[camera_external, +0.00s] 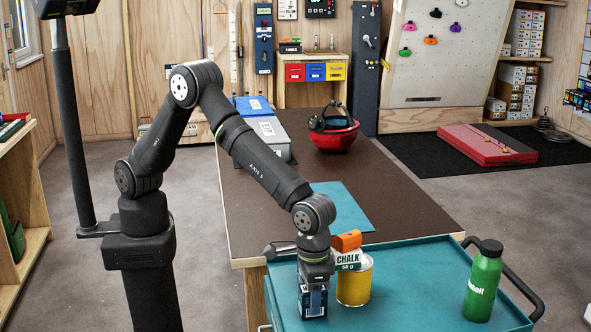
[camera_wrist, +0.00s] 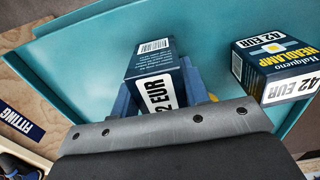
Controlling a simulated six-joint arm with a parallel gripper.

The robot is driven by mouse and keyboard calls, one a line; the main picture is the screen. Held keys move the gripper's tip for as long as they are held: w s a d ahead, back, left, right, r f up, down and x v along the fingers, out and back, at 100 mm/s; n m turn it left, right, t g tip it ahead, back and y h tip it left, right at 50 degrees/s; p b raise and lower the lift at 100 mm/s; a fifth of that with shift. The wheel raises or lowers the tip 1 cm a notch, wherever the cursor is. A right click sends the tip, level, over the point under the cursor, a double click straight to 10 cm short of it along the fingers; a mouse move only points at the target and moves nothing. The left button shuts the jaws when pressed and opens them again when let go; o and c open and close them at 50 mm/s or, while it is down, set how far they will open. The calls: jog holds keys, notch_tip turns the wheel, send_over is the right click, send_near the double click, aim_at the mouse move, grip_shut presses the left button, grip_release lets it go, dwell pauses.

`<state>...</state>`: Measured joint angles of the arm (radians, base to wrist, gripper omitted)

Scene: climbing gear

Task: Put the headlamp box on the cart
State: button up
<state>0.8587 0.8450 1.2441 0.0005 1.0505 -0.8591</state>
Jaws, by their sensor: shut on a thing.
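My gripper (camera_external: 314,290) points down over the left part of the teal cart (camera_external: 405,295). It is shut on a small navy headlamp box (camera_external: 312,308), low at the cart top; I cannot tell whether the box touches it. In the wrist view the held box (camera_wrist: 155,62) shows a barcode and a white "42 EUR" label between my blue fingers. A second navy box (camera_wrist: 272,62) marked "HEADLAMP" and "42 EUR" is at the right of the wrist view, apart from the held one. I cannot make this second box out in the external view.
A green bottle (camera_external: 484,280) stands at the cart's right. The brown bench (camera_external: 290,190) adjoins behind. The cart's middle is clear.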

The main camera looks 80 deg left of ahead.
jog(key=shift+f, duration=0.15)
jog(key=o, duration=1)
notch_tip(320, 180, up, 12)
jog(key=shift+r, duration=0.2)
